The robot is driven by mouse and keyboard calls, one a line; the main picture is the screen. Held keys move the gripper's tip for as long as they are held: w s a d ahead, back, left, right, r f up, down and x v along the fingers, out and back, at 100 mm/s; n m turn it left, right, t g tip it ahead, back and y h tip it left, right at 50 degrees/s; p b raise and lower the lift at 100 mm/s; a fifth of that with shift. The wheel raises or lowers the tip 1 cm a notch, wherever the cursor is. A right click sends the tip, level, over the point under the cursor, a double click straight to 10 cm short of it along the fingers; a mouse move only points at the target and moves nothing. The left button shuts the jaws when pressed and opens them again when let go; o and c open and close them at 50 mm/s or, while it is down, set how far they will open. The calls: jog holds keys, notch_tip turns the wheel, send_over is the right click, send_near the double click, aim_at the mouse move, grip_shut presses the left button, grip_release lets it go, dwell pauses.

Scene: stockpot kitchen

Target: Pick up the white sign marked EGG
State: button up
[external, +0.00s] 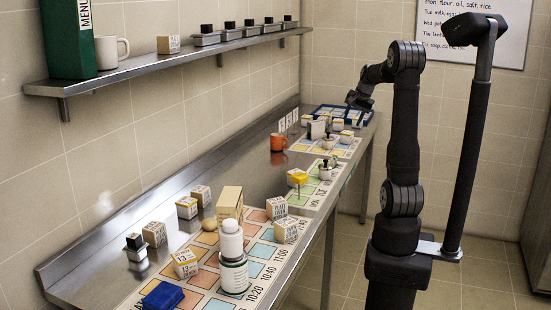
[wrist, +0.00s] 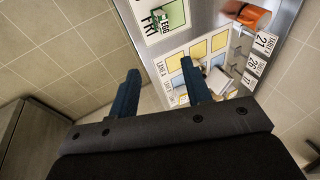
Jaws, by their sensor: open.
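A small white sign marked EGG (wrist: 163,16) shows at the top of the wrist view. I cannot make out the sign in the external view. My gripper (wrist: 160,66) is open with nothing between its fingers. In the wrist view the sign is above the fingertips, apart from them. In the external view my gripper (external: 358,100) hangs above the far end of the steel counter (external: 240,172).
An orange mug (wrist: 251,16) and white numbered table signs (wrist: 264,42) stand to the sign's right in the wrist view. A lane mat with coloured squares (wrist: 199,49) and small boxes lies nearer. In the external view, boxes and a white bottle (external: 233,270) crowd the counter's near end.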

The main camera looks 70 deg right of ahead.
aim_at(333, 157)
jog(key=w+a+f+g+h, duration=0.15)
jog(key=w+f+g, duration=0.35)
jog(key=w, duration=0.5)
jog(key=shift+m+t+h, duration=0.3)
jog(key=shift+h, duration=0.05)
jog(key=x, duration=1.3)
jog(key=shift+s+a+f, duration=0.1)
jog(key=shift+s+a, duration=0.1)
jog(key=shift+x, duration=2.7)
jog(key=shift+s+a, duration=0.1)
jog(key=shift+a, duration=0.05)
grip_shut()
